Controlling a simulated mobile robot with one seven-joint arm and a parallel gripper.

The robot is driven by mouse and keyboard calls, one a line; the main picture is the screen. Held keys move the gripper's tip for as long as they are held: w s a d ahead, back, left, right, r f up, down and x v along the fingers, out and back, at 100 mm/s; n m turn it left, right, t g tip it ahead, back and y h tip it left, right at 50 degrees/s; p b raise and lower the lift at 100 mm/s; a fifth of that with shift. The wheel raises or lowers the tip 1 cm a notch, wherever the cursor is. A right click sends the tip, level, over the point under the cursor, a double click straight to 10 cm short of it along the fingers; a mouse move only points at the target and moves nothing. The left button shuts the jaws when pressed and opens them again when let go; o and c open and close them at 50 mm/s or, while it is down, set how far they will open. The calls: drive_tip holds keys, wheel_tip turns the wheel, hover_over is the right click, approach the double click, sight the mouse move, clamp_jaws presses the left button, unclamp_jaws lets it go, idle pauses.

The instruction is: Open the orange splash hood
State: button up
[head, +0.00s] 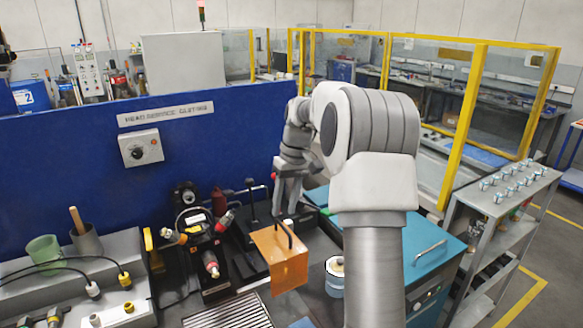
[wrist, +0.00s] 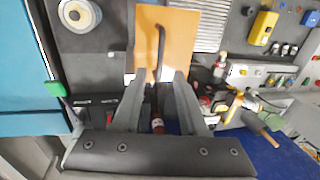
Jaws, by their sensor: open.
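The orange splash hood (head: 275,265) is on the dark bench in the middle of the head view, with a bent face and a dark bar handle (head: 285,232) on its upper part. In the wrist view the orange hood (wrist: 184,45) is at the top centre. The dark handle (wrist: 160,48) runs down from it toward the space between my fingers. My gripper (head: 287,207) is above and behind the hood, pointing down. In the wrist view my gripper (wrist: 160,78) has its two fingers apart, one on each side of the handle's line. I cannot tell whether they touch it. What lies under the hood is hidden.
A teal cabinet (head: 430,238) stands right of the hood, and a white-and-blue container (head: 334,278) is between them. A black fixture with a red-tipped tool (head: 210,262) stands left. A blue partition (head: 60,160) runs behind the bench. My arm covers part of the right side.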

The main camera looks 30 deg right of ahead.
wheel_tip(320, 180, up, 14)
drive_tip(key=d+p, duration=0.1)
drive_tip(key=d, duration=0.1)
drive_tip(key=shift+d, duration=0.4)
